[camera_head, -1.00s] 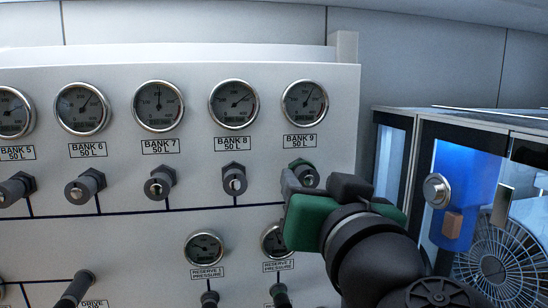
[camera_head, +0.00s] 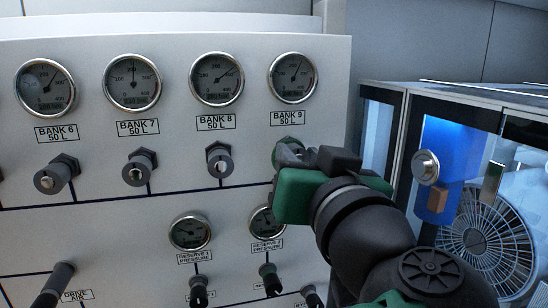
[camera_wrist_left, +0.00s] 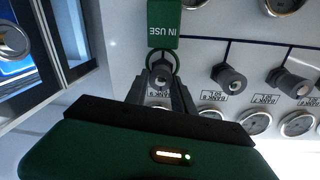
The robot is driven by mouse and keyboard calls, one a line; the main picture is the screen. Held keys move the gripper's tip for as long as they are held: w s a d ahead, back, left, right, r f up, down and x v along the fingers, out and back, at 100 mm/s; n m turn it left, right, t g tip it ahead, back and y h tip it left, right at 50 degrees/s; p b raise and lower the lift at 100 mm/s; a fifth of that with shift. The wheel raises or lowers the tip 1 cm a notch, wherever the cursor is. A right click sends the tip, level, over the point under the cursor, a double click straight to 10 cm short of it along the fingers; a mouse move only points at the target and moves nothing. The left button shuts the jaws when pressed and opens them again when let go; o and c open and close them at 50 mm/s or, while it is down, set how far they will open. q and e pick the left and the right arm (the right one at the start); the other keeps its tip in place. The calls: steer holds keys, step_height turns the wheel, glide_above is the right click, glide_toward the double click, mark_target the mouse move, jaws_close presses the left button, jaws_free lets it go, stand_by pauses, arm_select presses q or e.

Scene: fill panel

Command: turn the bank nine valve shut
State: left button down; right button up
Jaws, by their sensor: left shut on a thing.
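The bank nine valve (camera_wrist_left: 161,74) is a dark round knob on the white panel, below the BANK 9 label (camera_head: 288,118). In the head view it is mostly hidden behind my left gripper (camera_head: 292,153). In the wrist view the two dark fingers of my left gripper (camera_wrist_left: 160,84) lie on either side of the knob and are shut on it. A green IN USE tag (camera_wrist_left: 163,25) hangs by a ring around this valve. The bank nine gauge (camera_head: 293,78) sits above the label. My right gripper is not in view.
The bank eight valve (camera_head: 219,160) and bank seven valve (camera_head: 139,167) stand out in the same row to the left. A reserve gauge (camera_head: 190,231) is below. A glass-sided cabinet with a fan (camera_head: 485,235) stands close on the right.

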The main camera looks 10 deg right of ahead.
arm_select(q)
steer(key=shift+f+m+b, duration=0.2)
steer(key=shift+m+b, duration=0.3)
steer(key=shift+b, duration=0.2)
steer(key=c, duration=1.4)
jaws_free()
steer(key=shift+o, duration=1.3)
steer(key=shift+w+d, duration=0.1)
steer(key=shift+w, duration=0.05)
steer(key=shift+o, duration=0.3)
steer(key=shift+w, duration=0.2)
